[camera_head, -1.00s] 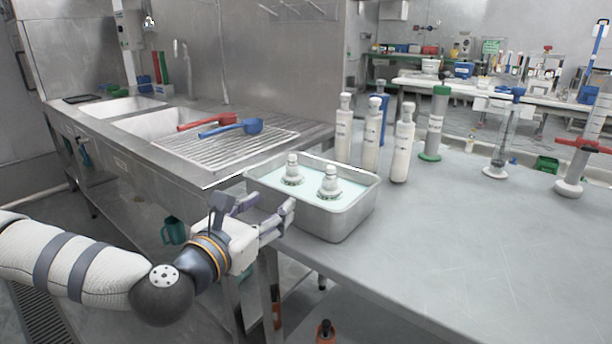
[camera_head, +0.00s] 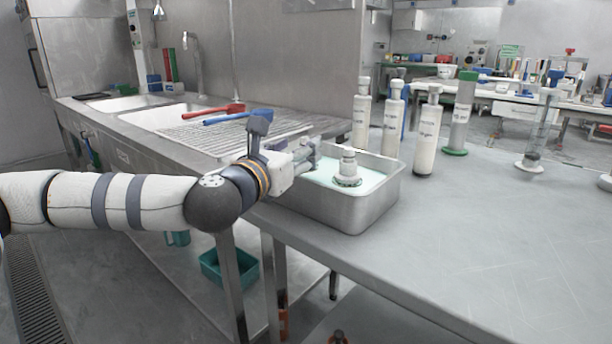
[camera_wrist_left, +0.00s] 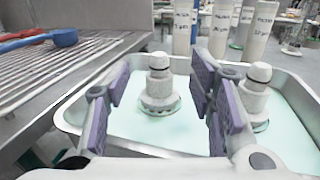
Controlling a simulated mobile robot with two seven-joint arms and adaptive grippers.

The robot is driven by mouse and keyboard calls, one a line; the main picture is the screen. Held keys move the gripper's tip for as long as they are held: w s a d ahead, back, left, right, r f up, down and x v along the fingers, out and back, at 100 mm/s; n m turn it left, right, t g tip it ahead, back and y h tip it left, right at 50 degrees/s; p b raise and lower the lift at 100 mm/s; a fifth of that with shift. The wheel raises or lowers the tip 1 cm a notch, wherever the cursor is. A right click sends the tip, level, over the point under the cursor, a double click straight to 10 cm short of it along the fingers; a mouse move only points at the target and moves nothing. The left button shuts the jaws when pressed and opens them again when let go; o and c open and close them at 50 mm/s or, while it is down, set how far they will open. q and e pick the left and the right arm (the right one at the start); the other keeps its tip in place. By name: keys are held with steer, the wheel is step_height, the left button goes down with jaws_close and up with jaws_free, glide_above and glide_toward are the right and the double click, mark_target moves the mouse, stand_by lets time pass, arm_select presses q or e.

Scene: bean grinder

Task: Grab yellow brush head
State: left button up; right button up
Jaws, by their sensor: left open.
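No yellow brush head shows. Two white stepped, knob-topped pieces stand upright in pale green liquid in a metal tray (camera_head: 370,212). My left gripper (camera_head: 312,152) is open at the tray's left side, over the rim. In the left wrist view the left gripper's purple pads (camera_wrist_left: 160,78) stand on either side of the left white piece (camera_wrist_left: 159,88), with gaps to it. In the head view the gripper hides that piece. The right white piece (camera_head: 347,170) stands clear in the head view. It also shows in the left wrist view (camera_wrist_left: 256,95), partly behind the right finger. My right gripper is not in view.
White labelled bottles (camera_head: 426,135) stand behind and right of the tray. A red ladle (camera_head: 222,109) and a blue ladle (camera_head: 235,118) lie on the ribbed drainboard (camera_head: 190,139) to the left.

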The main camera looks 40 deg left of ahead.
arm_select(q)
steer(key=shift+w+a, duration=0.25)
steer(key=shift+w, duration=0.75)
jaws_close()
